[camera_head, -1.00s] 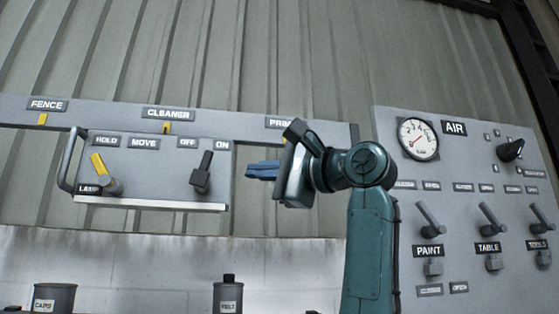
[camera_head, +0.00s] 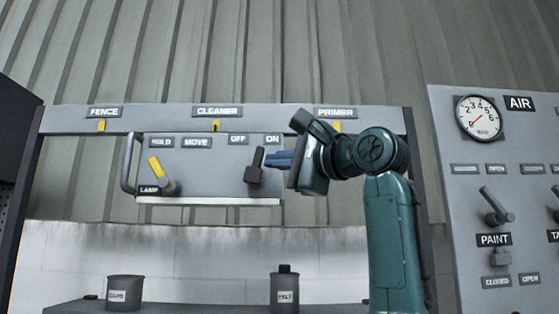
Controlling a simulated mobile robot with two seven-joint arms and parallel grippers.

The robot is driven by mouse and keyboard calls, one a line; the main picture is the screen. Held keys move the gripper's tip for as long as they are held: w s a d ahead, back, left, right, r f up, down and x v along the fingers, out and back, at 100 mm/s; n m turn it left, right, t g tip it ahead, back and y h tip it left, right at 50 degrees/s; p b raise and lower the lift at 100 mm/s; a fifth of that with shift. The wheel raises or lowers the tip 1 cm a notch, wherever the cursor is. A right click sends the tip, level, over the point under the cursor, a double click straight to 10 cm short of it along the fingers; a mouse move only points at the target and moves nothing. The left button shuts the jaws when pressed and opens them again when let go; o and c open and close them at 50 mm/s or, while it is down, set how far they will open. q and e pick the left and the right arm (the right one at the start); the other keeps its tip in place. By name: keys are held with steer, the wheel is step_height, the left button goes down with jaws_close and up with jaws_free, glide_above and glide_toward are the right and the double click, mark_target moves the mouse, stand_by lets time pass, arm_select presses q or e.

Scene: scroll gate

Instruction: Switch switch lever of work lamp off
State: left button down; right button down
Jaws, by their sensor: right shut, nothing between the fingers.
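The work lamp panel (camera_head: 215,190) is a grey plate marked LAMP, with a bar handle on its left side. Its black switch lever (camera_head: 257,164) stands below the OFF and ON labels, its top leaning slightly right toward ON. A yellow lever (camera_head: 156,166) sits below HOLD and MOVE, leaning left. My right gripper (camera_head: 269,161) comes from the right with its blue fingers shut and empty. The fingertips are right beside the black lever on its ON side; I cannot tell whether they touch it. My left gripper is not in view.
A grey rail (camera_head: 160,118) with FENCE, CLEANER and PRIMER labels runs above the panel. The AIR board (camera_head: 455,200) with a gauge and levers stands to the right. A CAPS tin (camera_head: 125,293) and a FELT container (camera_head: 284,291) stand on the shelf below.

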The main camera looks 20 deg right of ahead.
mark_target(258, 147)
arm_select(q)
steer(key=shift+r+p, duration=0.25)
steer(key=shift+p, duration=0.05)
arm_select(e)
steer(key=shift+a+r, duration=0.2)
steer(key=shift+r, duration=0.15)
steer(key=shift+w+a+r+p, duration=0.2)
steer(key=shift+a+r+p, duration=0.5)
steer(key=shift+a, duration=0.1)
steer(key=shift+w+a+r, duration=0.15)
steer(key=shift+a, duration=0.25)
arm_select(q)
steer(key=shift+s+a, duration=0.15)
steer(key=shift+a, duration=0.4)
arm_select(e)
steer(key=shift+w+a, duration=0.1)
steer(key=shift+a, duration=0.25)
arm_select(q)
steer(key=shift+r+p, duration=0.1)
steer(key=shift+p, duration=0.2)
arm_select(e)
steer(key=shift+r, duration=0.1)
